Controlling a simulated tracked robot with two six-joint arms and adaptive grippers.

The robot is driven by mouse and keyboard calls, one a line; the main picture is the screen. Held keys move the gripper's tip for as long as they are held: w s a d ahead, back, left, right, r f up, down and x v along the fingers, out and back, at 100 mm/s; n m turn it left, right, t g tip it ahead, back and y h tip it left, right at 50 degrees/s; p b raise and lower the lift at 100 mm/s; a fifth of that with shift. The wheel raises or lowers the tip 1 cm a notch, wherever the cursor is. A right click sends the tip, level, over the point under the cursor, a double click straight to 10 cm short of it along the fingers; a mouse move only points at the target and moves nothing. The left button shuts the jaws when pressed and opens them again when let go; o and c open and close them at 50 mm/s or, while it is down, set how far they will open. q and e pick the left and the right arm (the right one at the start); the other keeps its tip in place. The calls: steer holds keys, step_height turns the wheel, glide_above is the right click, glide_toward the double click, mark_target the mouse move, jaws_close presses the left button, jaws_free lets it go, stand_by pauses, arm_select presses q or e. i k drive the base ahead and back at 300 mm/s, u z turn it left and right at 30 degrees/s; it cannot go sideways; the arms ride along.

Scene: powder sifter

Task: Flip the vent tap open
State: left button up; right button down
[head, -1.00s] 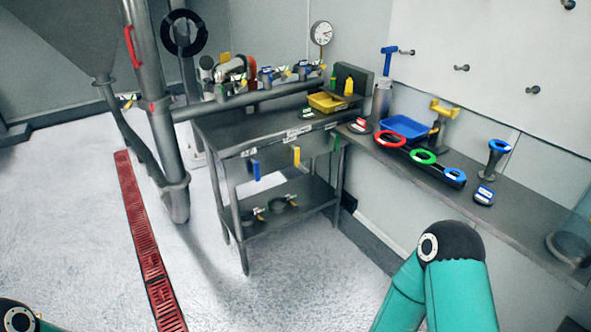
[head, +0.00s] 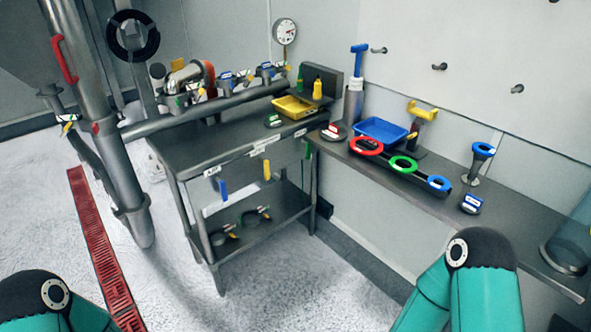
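Several small taps or valves with labels are in the head view, and I cannot tell which one is the vent tap. One with a yellow lever (head: 67,122) is on the thin pipe at the far left. Neither gripper is in view. Only the teal upper links of my arms show at the bottom left and bottom right, well short of the bench.
The steel bench (head: 190,148) has a lower shelf with round fittings (head: 222,237). A wall shelf (head: 520,215) at right holds a blue tray (head: 382,131) and coloured rings. A red floor grate (head: 100,250) runs at left. The floor before the bench is clear.

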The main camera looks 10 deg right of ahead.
mark_target(265, 161)
steer(key=u, duration=0.1)
steer(key=i, duration=1.35)
steer(key=u, duration=0.85)
